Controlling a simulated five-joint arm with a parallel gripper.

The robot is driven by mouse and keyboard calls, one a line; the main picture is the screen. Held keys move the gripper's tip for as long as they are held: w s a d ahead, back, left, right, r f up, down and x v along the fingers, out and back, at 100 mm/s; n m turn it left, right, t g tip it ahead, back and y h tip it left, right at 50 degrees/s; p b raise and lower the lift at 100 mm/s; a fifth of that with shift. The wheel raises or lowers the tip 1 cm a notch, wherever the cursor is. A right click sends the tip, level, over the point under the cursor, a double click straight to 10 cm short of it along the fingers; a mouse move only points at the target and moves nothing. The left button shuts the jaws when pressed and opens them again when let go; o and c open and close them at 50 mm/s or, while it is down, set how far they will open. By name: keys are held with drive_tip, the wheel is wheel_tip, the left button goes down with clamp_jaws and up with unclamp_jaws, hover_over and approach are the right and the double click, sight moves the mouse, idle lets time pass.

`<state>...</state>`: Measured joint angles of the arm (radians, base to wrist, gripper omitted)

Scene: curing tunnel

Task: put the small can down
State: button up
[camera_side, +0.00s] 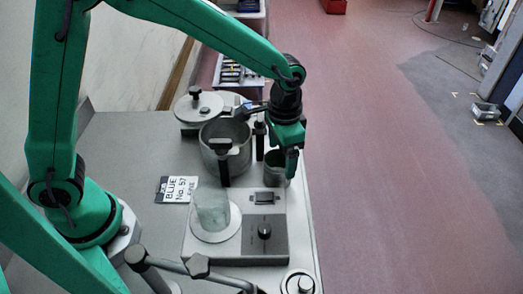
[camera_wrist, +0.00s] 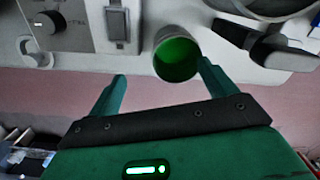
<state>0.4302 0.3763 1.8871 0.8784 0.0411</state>
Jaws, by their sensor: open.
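The small can (camera_side: 273,167) is a grey metal cup standing on the grey bench, just right of the pot. In the wrist view its round mouth shows green inside (camera_wrist: 177,54). My gripper (camera_side: 289,158) is low over the bench at the can, and one finger hides part of it. In the wrist view my gripper (camera_wrist: 163,83) has its fingers spread wide apart. The can is beside the tip of the right finger, not gripped; I cannot tell whether they touch.
A metal pot (camera_side: 212,158) with dark handles stands close left of the can. A lid (camera_side: 200,107) lies behind it. A device with a knob (camera_side: 264,231) carries a cloudy beaker (camera_side: 211,207). A card (camera_side: 177,190) lies left. The bench's right edge is near.

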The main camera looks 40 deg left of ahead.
wheel_tip(320, 180, up, 13)
idle(0.6)
idle(0.5)
drive_tip(key=s+a+r+n+t, duration=0.2)
drive_tip(key=s+a+n+t, duration=0.3)
drive_tip(key=s+a, duration=1.2)
drive_tip(key=shift+a+t, duration=0.3)
drive_tip(key=shift+a, duration=0.2)
